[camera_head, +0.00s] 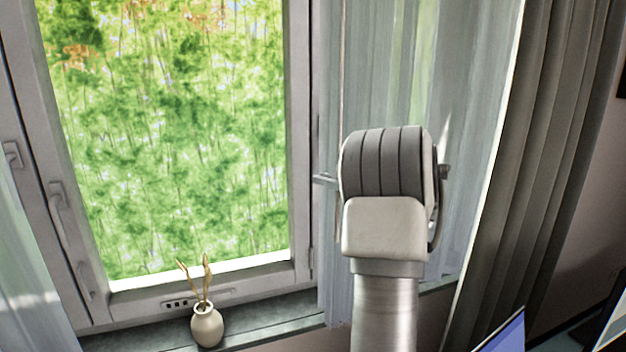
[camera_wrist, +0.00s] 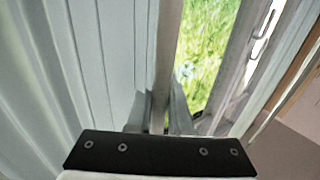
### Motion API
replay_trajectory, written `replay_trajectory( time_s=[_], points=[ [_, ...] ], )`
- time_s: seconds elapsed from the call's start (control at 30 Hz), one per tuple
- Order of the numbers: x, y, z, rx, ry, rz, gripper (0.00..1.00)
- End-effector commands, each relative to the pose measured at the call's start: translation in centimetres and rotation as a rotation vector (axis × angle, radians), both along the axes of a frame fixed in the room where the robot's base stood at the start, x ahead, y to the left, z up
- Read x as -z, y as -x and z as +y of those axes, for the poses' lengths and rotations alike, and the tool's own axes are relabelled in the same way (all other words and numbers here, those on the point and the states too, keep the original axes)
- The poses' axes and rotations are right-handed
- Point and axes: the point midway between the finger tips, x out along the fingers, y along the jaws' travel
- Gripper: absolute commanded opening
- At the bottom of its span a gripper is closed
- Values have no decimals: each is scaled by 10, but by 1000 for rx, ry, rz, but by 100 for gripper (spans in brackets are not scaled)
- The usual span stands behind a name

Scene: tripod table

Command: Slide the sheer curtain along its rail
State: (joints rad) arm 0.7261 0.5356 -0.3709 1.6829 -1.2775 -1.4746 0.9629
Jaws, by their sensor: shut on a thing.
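The sheer curtain (camera_head: 385,65) is pale and translucent and hangs in folds over the right side of the window. It fills the left of the wrist view (camera_wrist: 65,80), with its edge near the picture's middle. My gripper (camera_wrist: 160,112) is shut on the sheer curtain near that edge, though the exact contact is hard to make out. In the head view my arm stands in front of the curtain and hides most of the gripper. The rail is outside both views.
A grey opaque curtain (camera_head: 545,130) hangs to the right. Another sheer curtain (camera_head: 25,275) is at the far left. A small vase (camera_head: 207,327) with dry stems stands on the sill (camera_head: 265,317). The window frame (camera_head: 300,130) is close to my gripper's left.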

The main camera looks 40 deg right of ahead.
Motion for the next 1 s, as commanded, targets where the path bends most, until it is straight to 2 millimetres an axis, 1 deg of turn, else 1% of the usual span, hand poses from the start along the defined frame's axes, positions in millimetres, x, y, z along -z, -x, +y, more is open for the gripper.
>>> replay_trajectory(
  time_s=[0.1, 0.37, 0.4, 0.57, 0.87, 1.0],
  points=[
    [1, 1, -3, 0, 0, 2, 0],
    [1, 1, -3, 0, -1, 1, 0],
    [1, 1, -3, 0, -1, 1, 20],
    [1, 1, -2, 0, 0, 1, 48],
    [0, 1, -3, 0, 0, 0, 48],
    [1, 12, -6, 2, 0, 1, 48]
  ],
)
